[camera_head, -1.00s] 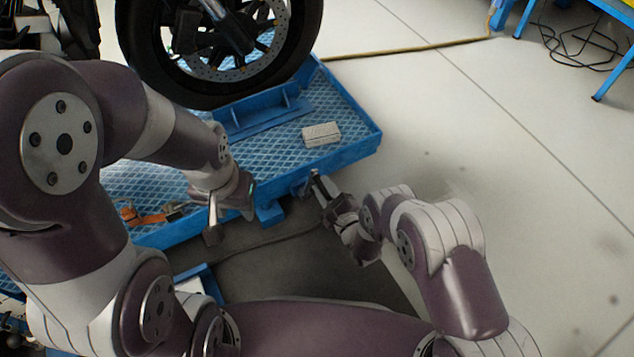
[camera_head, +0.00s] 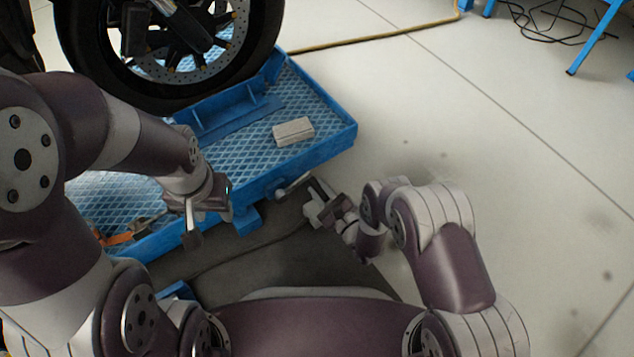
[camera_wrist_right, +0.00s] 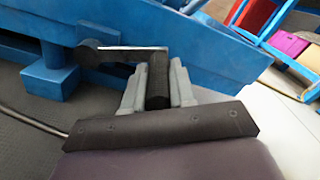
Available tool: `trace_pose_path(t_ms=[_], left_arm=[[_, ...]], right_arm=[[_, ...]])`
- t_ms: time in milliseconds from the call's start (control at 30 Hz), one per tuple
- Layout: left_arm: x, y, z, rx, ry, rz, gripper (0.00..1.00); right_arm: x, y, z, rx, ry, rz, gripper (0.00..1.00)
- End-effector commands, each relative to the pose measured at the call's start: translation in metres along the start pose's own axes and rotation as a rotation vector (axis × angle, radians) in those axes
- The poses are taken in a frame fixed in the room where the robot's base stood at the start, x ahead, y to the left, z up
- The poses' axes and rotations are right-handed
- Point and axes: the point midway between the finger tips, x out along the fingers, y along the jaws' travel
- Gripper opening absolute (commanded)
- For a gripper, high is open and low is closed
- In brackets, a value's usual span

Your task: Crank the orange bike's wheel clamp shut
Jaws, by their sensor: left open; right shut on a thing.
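The bike's black front wheel (camera_head: 265,62) stands on the blue lift platform (camera_head: 345,140), beside a blue wheel clamp bracket (camera_head: 232,112). No orange bodywork is in view. A crank arm (camera_head: 293,187) sticks out from the platform's near side. In the right wrist view the crank (camera_wrist_right: 125,54) runs from a dark round hub to a black handle (camera_wrist_right: 158,85). My right gripper (camera_head: 310,203) is shut on that handle, one finger on each side. My left gripper (camera_head: 208,222) is open and empty near the platform's front edge, left of the crank.
A light grey block (camera_head: 293,131) lies on the platform. Orange and dark items (camera_head: 125,233) lie at its left. A yellow hose (camera_head: 370,40) and black cable (camera_head: 545,28) lie on the floor.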

Motion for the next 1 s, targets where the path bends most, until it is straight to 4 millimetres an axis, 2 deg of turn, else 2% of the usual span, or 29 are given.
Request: trace_pose_path(t_ms=[100,433,1000], left_arm=[[0.009,0.000,0.001,0.000,0.000,0.000,0.43],[0.022,0.000,0.003,0.000,0.000,0.000,0.43],[0.025,0.000,0.003,0.000,0.000,0.000,0.43]], right_arm=[[-0.005,0.006,-0.011,0.085,0.006,-0.001,0.00],[-0.008,0.014,-0.022,0.257,0.003,-0.001,0.00],[-0.008,0.017,-0.024,0.314,0.001,0.002,0.00]])
